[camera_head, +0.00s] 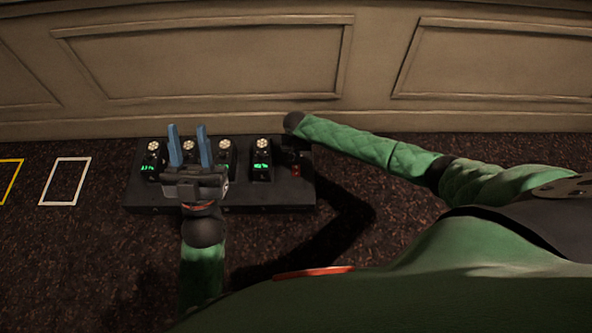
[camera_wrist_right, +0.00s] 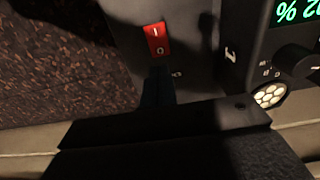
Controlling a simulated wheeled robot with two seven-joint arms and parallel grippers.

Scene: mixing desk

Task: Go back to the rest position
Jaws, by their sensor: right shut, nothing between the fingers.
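My left gripper (camera_head: 188,127) is open and empty in the head view, its two blue fingers apart and pointing up over the left part of the black mixing desk (camera_head: 240,200). My right arm reaches in from the right, and its wrist is above the desk's right end. My right gripper (camera_wrist_right: 158,78) shows in the wrist view with its dark fingers together and nothing between them. Its tips are close to a red rocker switch (camera_wrist_right: 156,40) marked I and O. The switch also shows in the head view (camera_head: 296,170). Whether the fingertips touch the panel I cannot tell.
Several black modules with green displays stand on the desk, one (camera_head: 261,160) left of the switch. A white outlined rectangle (camera_head: 66,181) and a yellow one (camera_head: 10,181) lie on the dark surface at left. A panelled wall (camera_head: 205,60) stands behind.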

